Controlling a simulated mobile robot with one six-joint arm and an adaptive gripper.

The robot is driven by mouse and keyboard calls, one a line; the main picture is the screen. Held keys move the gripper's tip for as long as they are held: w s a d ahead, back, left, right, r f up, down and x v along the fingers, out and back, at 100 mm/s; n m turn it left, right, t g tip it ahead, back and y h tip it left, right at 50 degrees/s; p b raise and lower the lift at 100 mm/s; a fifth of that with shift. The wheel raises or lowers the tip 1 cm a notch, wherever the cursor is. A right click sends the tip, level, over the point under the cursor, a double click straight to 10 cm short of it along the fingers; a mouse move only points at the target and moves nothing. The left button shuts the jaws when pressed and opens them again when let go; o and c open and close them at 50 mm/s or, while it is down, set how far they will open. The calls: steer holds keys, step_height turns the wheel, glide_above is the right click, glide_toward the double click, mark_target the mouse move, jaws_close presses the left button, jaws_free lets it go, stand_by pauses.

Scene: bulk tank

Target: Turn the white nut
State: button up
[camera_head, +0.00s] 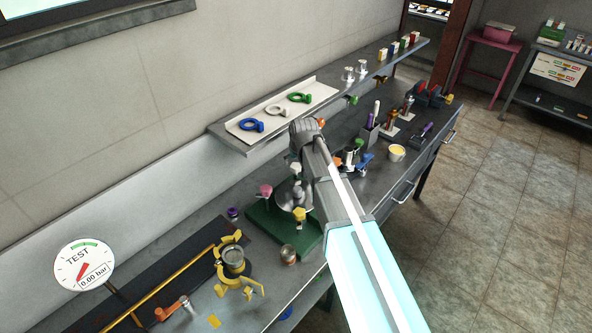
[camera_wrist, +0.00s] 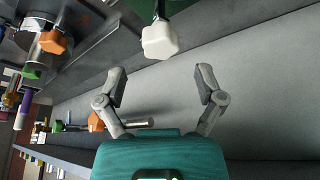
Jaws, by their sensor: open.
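The white nut (camera_wrist: 160,40) is a lobed knob on a dark stem at the top middle of the wrist view. My gripper (camera_wrist: 160,70) is open and empty, its two grey fingers spread apart, with the nut just beyond and between the fingertips, not touching. In the head view the white nut (camera_head: 296,167) shows small beside my arm, over a round metal cover on a green base (camera_head: 266,228). A pink knob (camera_head: 265,190) and a yellow knob (camera_head: 299,213) stand on the same fixture. My gripper's fingers are hidden in the head view.
A wall shelf (camera_head: 232,140) with blue, white and green ring-handled parts runs above the bench. A yellow clamp fitting (camera_head: 233,262) and a TEST gauge (camera_head: 84,264) stand at left. Tools and a yellow cup (camera_head: 397,153) crowd the bench at right. An orange knob (camera_wrist: 53,42) shows nearby.

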mark_target(296, 166)
steer(key=shift+b+x, duration=1.65)
steer(key=shift+x, duration=0.4)
steer(key=c, duration=1.1)
steer(key=shift+c, duration=0.2)
steer(key=shift+d+n+g+y, duration=0.1)
steer(key=shift+n+g+y, duration=0.45)
steer(key=shift+n, duration=1.35)
